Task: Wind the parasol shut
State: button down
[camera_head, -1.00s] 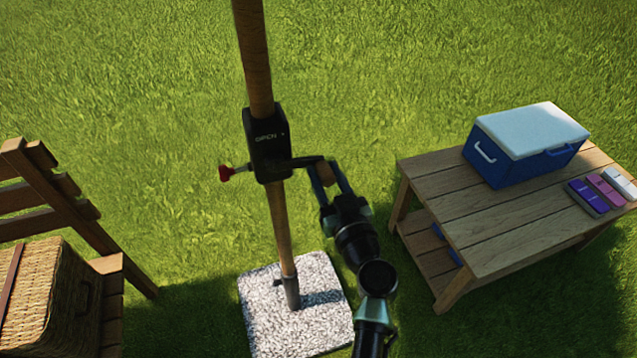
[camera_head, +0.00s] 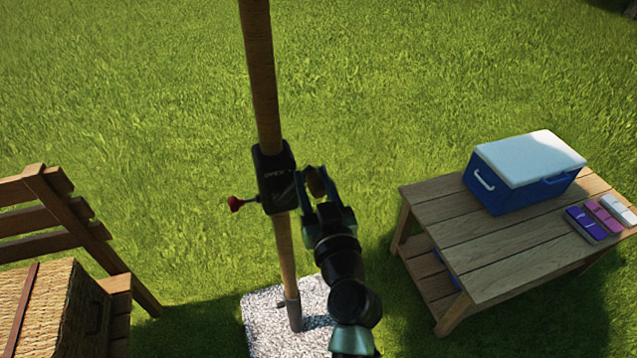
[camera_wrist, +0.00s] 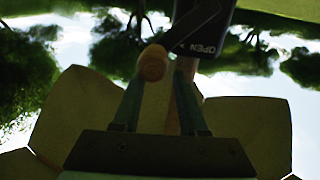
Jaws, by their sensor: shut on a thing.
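The parasol's wooden pole (camera_head: 262,85) rises from a speckled stone base (camera_head: 262,318). A black crank housing (camera_head: 273,178) is fixed on the pole, with a red knob (camera_head: 236,203) on its left. My gripper (camera_head: 316,188) is at the right of the housing, shut on the crank's wooden handle knob (camera_wrist: 152,64). In the wrist view the black housing (camera_wrist: 207,45) shows the word OPEN with an arrow, and the crank arm runs across it. The pale parasol canopy (camera_wrist: 245,125) shows behind my fingers. The canopy is outside the head view.
A slatted wooden table (camera_head: 480,250) at right bears a blue cooler (camera_head: 525,180) with a white lid and several small coloured items (camera_head: 585,224). A wooden bench (camera_head: 60,218) and wicker basket (camera_head: 50,300) stand at left. Open grass lies behind.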

jog(key=s+a, duration=0.4)
jog(key=a, duration=0.6)
jog(key=a+f+b, duration=0.3)
jog(key=f+b, duration=0.3)
jog(key=f, duration=0.4)
jog(key=w+d+f+b, duration=0.3)
jog(key=d+f+b, duration=0.4)
jog(key=b, duration=1)
jog(key=shift+d+n+y, duration=0.3)
jog(key=shift+d+y, duration=0.1)
jog(key=shift+d, duration=0.15)
